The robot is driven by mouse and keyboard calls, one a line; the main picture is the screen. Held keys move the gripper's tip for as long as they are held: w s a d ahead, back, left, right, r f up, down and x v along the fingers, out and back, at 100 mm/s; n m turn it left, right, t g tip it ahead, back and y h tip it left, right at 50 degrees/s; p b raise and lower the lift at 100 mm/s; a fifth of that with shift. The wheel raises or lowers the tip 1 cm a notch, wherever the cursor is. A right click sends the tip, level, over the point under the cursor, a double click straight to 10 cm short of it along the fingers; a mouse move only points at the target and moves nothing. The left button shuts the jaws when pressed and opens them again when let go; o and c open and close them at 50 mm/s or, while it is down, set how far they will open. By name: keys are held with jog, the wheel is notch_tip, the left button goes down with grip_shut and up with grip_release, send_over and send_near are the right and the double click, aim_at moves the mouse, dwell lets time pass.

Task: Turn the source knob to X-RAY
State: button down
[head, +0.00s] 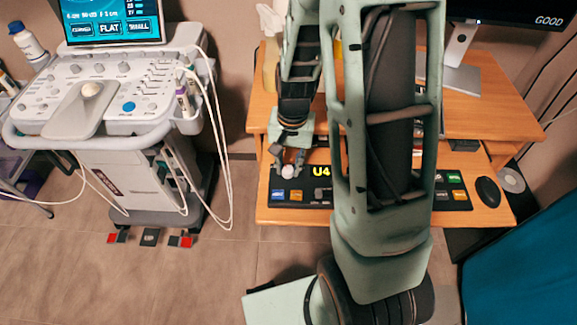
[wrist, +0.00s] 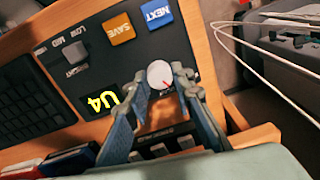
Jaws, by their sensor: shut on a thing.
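A round white knob with a red pointer mark (wrist: 160,75) sits on the black control panel (wrist: 65,95). In the head view the knob (head: 288,172) is at the panel's left part. My gripper (wrist: 162,82) has one finger on each side of the knob and is shut on it; in the head view my gripper (head: 287,160) is over the same spot. The red mark points toward the lower right in the wrist view. No X-RAY label is readable; lettering by the knob is hidden by the fingers or too small.
Beside the knob are a yellow U4 display (wrist: 107,103), an orange SAVE button (wrist: 118,29), a blue NEXT button (wrist: 157,13) and a grey LOW/MID switch (wrist: 75,52). A mouse (head: 488,191) lies right on the wooden desk (head: 490,120). An ultrasound cart (head: 120,150) stands left.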

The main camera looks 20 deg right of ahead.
aim_at(290, 168)
jog(key=shift+n, duration=2.2)
jog(key=c, duration=1.7)
grip_release()
jog(key=shift+o, duration=0.2)
notch_tip(290, 168, up, 12)
jog(key=shift+d, duration=0.25)
